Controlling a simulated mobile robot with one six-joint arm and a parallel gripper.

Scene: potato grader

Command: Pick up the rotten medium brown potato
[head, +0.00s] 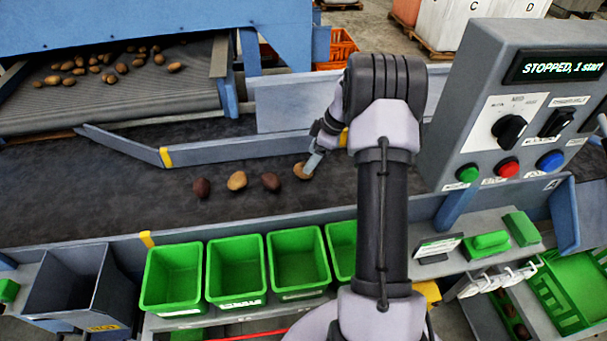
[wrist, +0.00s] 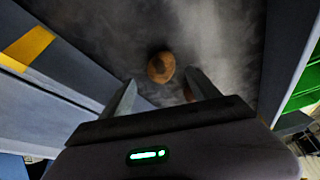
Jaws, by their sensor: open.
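Several potatoes lie in a loose row on the dark belt: a dark brown one (head: 202,187), a light tan one (head: 236,181), another dark brown one (head: 271,182) and a tan-brown one (head: 300,170). I cannot tell from colour alone which is rotten. My gripper (head: 313,163) is low over the belt at the row's right end, beside the tan-brown potato. In the wrist view my gripper (wrist: 161,82) is open, and a brown potato (wrist: 161,67) lies just ahead, between the finger lines.
The belt (head: 100,190) runs between a blue-grey guide rail (head: 215,151) and the front edge. Green bins (head: 235,268) and a dark grey bin (head: 75,280) stand in front. A control panel (head: 520,110) reading "STOPPED" stands right. More potatoes lie on the upper conveyor (head: 130,92).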

